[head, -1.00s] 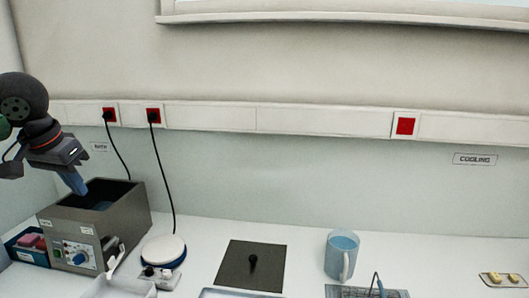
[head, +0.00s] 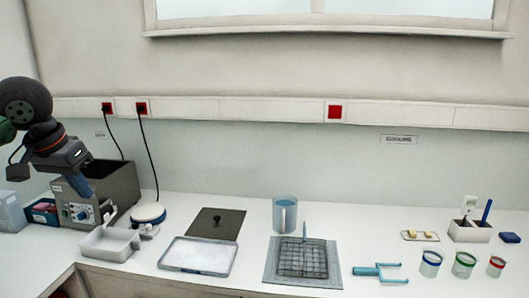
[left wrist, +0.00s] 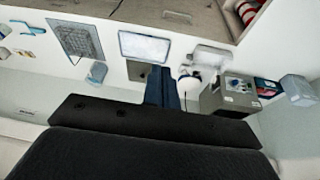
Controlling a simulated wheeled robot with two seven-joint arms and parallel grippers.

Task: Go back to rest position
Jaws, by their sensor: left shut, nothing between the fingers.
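My left gripper (head: 80,190) is at the left of the head view, in front of and partly over the grey water bath (head: 118,187). Its fingers are shut and empty. In the left wrist view its shut blue fingers (left wrist: 162,88) point out over the bench, with the bath (left wrist: 231,96) to the right of them. The right gripper is in neither view.
On the bench stand a white tray (head: 198,256), a plastic tub (head: 104,244), a dark plate (head: 217,223), a blue mug (head: 285,214), a wire rack (head: 303,259), a blue fork-like tool (head: 378,272) and several jars (head: 464,264). Bare bench lies right of the mug.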

